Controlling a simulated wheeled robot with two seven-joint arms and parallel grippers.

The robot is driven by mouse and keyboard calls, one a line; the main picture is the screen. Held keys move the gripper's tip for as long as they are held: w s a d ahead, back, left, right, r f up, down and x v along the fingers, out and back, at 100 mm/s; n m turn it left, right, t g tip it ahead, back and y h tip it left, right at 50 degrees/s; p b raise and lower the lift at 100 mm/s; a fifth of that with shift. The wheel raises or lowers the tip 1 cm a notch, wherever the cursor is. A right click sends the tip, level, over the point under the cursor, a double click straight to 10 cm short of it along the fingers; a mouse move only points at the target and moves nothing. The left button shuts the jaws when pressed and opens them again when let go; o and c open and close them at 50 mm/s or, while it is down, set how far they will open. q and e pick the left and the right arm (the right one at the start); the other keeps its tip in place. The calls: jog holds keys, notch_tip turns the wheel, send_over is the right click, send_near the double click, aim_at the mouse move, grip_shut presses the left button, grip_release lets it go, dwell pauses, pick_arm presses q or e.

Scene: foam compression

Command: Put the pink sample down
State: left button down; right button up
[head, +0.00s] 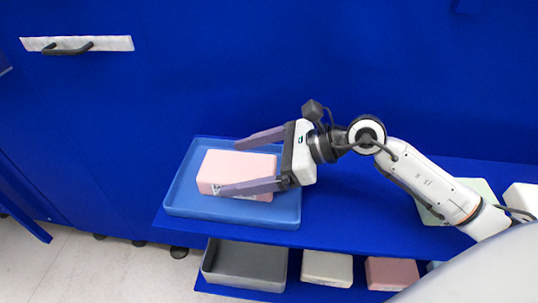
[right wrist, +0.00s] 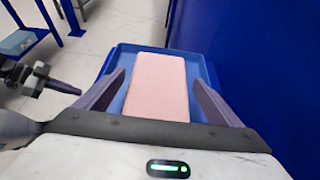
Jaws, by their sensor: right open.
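The pink sample (head: 240,170) is a pale pink block lying flat in a shallow blue tray (head: 180,205) on the blue shelf. It also shows in the right wrist view (right wrist: 158,85), lengthwise between the fingers. My right gripper (head: 243,162) reaches in from the right with its two fingers wide apart, one on each side of the block. In the right wrist view a gap shows between the block and each finger. The near finger hides part of the block in the head view. My left gripper is not in the head view; a dark part at the left of the right wrist view is unclear.
On the lower shelf stand a grey tray (head: 245,265), a beige block (head: 327,267) and a darker pink block (head: 391,273). A pale green block (head: 478,190) lies at the right of the upper shelf, partly behind my arm. A blue wall rises behind.

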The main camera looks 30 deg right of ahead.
jog(key=b+v, duration=0.1)
jog(key=v, duration=0.8)
jog(key=shift+s+d, duration=0.2)
jog(key=shift+s+d+r, duration=0.35)
jog(key=shift+d+r, duration=0.05)
jog(key=shift+d, duration=0.1)
